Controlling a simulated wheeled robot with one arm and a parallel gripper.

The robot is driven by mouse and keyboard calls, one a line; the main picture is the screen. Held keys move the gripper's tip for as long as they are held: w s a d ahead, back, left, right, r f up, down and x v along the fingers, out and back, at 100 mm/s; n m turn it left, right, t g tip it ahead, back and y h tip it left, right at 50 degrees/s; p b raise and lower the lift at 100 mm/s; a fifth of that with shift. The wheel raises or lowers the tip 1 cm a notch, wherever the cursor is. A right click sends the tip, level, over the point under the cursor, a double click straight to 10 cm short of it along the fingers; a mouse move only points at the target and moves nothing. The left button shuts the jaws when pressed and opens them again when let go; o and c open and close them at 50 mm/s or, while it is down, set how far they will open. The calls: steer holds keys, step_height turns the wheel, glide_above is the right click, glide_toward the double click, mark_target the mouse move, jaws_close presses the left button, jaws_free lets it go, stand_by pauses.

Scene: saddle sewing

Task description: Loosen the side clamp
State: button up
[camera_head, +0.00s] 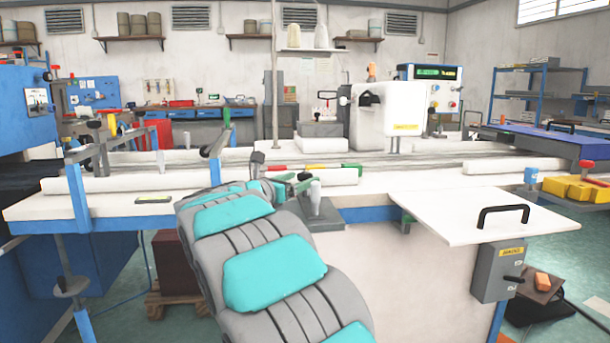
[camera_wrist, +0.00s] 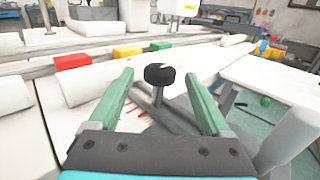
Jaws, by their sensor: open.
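A round black knob (camera_wrist: 160,76) on a grey metal arm shows in the wrist view, and it looks like the side clamp's handle. My gripper (camera_wrist: 159,84) is open, with its two green fingers apart to the left and right of the knob. In the picture the knob lies between the fingertips; I cannot tell whether it is at their depth, and no touch shows. In the head view my gripper (camera_head: 297,184) is small, over the front edge of the white table, and my arm partly hides the clamp there.
Red (camera_wrist: 73,61), yellow (camera_wrist: 127,51) and green blocks lie behind the knob along a white roll (camera_wrist: 85,81). A grey upright post (camera_head: 315,197) stands close right of my gripper. A white board (camera_head: 475,215) with a black handle lies further right.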

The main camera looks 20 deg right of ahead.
steer(key=shift+x, duration=1.35)
jaws_close()
steer(key=shift+a, duration=0.1)
